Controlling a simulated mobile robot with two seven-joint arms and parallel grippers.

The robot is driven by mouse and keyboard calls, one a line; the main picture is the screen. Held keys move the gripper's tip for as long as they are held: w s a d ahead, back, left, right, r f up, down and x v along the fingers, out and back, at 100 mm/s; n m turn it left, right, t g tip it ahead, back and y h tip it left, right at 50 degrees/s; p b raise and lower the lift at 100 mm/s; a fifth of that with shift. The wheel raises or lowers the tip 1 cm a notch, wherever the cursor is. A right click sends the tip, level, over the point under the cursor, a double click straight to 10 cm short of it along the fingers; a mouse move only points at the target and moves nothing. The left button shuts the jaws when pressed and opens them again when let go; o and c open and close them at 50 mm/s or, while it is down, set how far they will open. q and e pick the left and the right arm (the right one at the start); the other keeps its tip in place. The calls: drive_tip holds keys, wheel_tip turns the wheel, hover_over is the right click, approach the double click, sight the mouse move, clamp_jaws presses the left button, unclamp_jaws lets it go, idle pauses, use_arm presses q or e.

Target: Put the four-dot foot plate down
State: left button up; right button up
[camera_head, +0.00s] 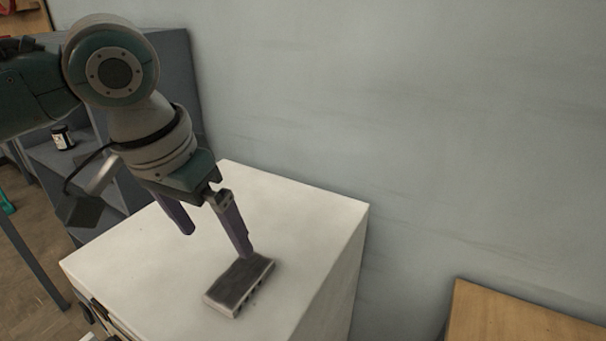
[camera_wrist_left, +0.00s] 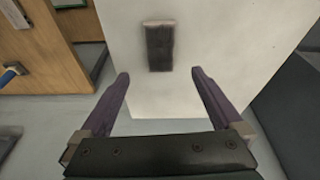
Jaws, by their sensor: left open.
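A dark grey rectangular plate (camera_head: 239,284) lies flat on top of the white cabinet (camera_head: 309,215). Small notches or dots show along its near right side; I cannot count them clearly. The plate also shows in the left wrist view (camera_wrist_left: 160,47), beyond the fingertips. My left gripper (camera_head: 218,244) is open and empty, with its purple fingers wide apart. In the head view one fingertip overlaps the plate's far edge; the wrist view shows the plate apart from both fingers (camera_wrist_left: 158,75). My right gripper is in neither view.
A grey shelf unit (camera_head: 177,75) with a small dark jar (camera_head: 62,137) stands behind my left arm. A wall rises behind the cabinet. A wooden surface (camera_head: 510,318) is at the lower right. The cabinet top around the plate is clear.

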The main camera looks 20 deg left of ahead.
use_arm(q)
drive_tip(key=s+d+f+m+h, duration=0.1)
drive_tip(key=s+d+f+m, duration=0.2)
drive_tip(key=s+d, duration=0.6)
drive_tip(key=s+a+n+y, duration=0.1)
drive_tip(key=s+a, duration=0.1)
drive_tip(key=s, duration=0.6)
drive_tip(key=shift+s+a+r+t, duration=0.3)
drive_tip(key=shift+s+a+r, duration=0.05)
drive_tip(key=shift+r, duration=0.05)
